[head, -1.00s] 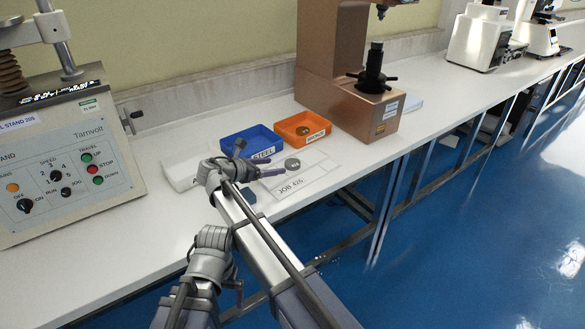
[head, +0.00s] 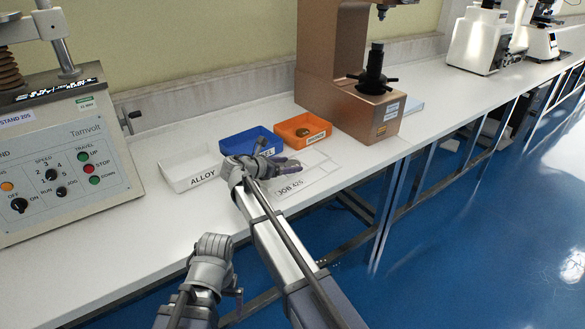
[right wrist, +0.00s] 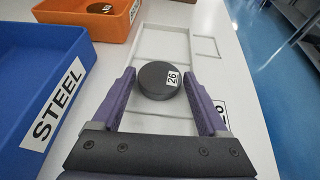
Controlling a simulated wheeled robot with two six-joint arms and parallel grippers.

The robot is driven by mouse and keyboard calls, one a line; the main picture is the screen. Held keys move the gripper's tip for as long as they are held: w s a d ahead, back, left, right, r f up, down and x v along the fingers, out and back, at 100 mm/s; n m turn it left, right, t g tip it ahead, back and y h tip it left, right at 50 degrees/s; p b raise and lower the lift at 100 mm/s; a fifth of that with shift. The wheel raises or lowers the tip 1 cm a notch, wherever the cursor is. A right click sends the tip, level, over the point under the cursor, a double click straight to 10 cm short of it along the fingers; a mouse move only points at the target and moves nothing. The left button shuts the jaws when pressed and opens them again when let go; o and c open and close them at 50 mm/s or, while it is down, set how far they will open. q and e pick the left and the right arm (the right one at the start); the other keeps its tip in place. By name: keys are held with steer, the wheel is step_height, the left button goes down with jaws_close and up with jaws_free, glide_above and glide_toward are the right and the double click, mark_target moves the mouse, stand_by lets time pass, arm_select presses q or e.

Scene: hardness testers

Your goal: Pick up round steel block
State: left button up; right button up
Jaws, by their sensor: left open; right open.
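In the head view my right gripper (head: 279,163) is low over the sheet and hides the disc. My left gripper (head: 238,291) is open and empty, in front of the bench edge and away from the disc.
A blue STEEL bin (head: 237,143) stands behind my right gripper, with a white ALLOY tray (head: 181,179) to its left. An orange bin (head: 312,142) holds a brownish disc (right wrist: 101,8). A brown tester (head: 340,95) stands behind right, a grey test stand (head: 50,160) left.

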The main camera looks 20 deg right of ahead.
jaws_close()
stand_by(0.5)
arm_select(q)
steer(key=shift+r, duration=0.1)
arm_select(e)
steer(key=shift+r, duration=0.1)
arm_select(q)
step_height(320, 180, up, 10)
steer(key=p, duration=1)
arm_select(e)
step_height(320, 180, up, 10)
arm_select(q)
steer(key=shift+c, duration=0.3)
